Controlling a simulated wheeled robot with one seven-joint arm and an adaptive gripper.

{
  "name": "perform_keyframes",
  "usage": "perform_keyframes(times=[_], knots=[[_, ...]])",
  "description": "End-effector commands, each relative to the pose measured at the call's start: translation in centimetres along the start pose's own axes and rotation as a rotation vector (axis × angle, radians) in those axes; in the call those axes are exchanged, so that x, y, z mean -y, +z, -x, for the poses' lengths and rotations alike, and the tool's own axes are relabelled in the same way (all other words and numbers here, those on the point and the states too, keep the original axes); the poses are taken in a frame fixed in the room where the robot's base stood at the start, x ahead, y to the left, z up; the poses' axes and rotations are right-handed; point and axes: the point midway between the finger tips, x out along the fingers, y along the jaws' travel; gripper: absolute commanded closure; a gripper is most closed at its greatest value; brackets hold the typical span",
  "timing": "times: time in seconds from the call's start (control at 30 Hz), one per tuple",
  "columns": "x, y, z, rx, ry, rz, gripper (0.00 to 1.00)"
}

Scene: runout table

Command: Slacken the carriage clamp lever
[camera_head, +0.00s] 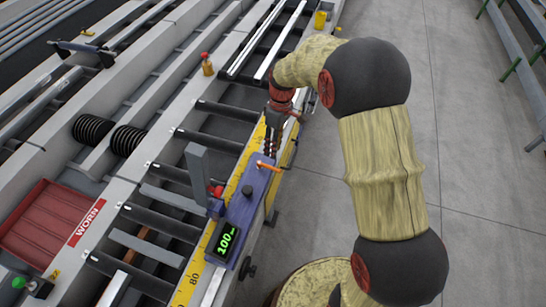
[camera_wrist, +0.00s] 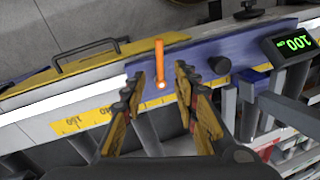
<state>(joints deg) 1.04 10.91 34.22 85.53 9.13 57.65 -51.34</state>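The carriage (camera_head: 252,203) is a blue-purple block on the yellow scale rail, with a green "100" display (camera_head: 226,240); it also shows in the wrist view (camera_wrist: 245,43). The clamp lever (camera_head: 266,164) is a slim orange bar on the carriage. In the wrist view the lever (camera_wrist: 159,58) points up the picture from a small round pivot. My gripper (camera_wrist: 160,75) is open, with a yellow-and-black finger on each side of the lever. I see gaps on both sides and no clear contact. In the head view my gripper (camera_head: 272,135) is partly hidden by my wrist.
A dark round knob (camera_head: 247,190) sits on the carriage near the lever. An upright grey plate (camera_head: 197,172) stands beside it over the rollers (camera_head: 160,222). A black handle (camera_wrist: 86,57) lies left in the wrist view. Open floor (camera_head: 470,170) is at the right.

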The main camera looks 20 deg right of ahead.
Motion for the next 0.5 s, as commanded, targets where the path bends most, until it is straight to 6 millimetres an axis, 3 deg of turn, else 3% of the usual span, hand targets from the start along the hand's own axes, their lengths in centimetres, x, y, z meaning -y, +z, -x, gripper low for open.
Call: perform_keyframes(times=[0.2, 0.5], knots=[[0.0, 0.0, 2.6, -0.001, 0.000, 0.000, 0.70], [0.0, 0.0, 3.1, 0.000, -0.001, -0.001, 0.70]])
